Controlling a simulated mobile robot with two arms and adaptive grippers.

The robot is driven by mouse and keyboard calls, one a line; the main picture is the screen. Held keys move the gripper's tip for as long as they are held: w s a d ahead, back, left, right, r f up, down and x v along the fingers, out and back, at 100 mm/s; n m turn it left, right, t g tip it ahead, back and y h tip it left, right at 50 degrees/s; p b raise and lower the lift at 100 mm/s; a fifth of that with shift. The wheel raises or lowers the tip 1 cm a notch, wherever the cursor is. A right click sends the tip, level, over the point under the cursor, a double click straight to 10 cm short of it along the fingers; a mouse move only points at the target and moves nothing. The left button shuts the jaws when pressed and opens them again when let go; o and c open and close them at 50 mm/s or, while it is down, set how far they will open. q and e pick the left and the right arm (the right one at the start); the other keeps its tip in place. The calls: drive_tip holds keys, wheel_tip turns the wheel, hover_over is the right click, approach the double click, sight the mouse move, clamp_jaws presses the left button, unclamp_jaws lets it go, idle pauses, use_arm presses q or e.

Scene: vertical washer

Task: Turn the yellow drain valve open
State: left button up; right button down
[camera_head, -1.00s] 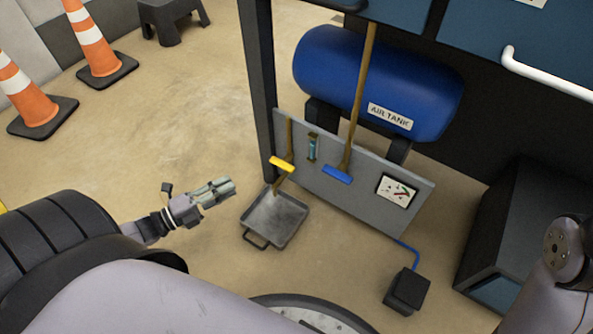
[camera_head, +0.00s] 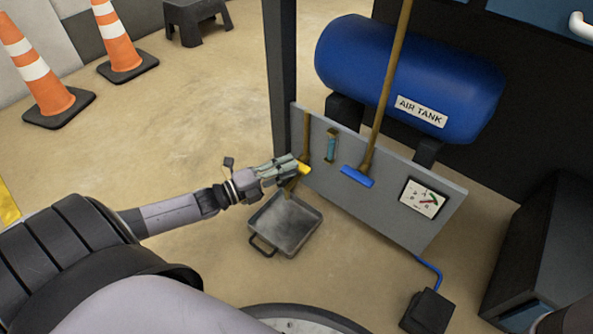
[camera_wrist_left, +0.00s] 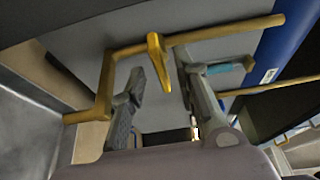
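The yellow drain valve handle (camera_head: 305,170) is on a brass pipe (camera_head: 307,130) in front of the grey panel (camera_head: 385,215); most of it is hidden behind my left gripper in the head view. My left gripper (camera_head: 298,165) reaches in from the left at the handle. In the left wrist view the yellow handle (camera_wrist_left: 156,55) stands between the tips of the two spread fingers (camera_wrist_left: 160,66), with visible gaps on both sides. The gripper is open and holds nothing. My right gripper is out of view.
A grey drain pan (camera_head: 285,226) lies on the floor below the valve. A blue valve handle (camera_head: 357,177), a gauge (camera_head: 422,198) and a blue air tank (camera_head: 405,75) are to the right. A black box (camera_head: 427,312) sits at lower right.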

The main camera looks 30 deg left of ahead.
sight(301, 160)
use_arm(q)
drive_tip(key=shift+b+x, duration=0.55)
drive_tip(key=shift+x, duration=1.1)
clamp_jaws()
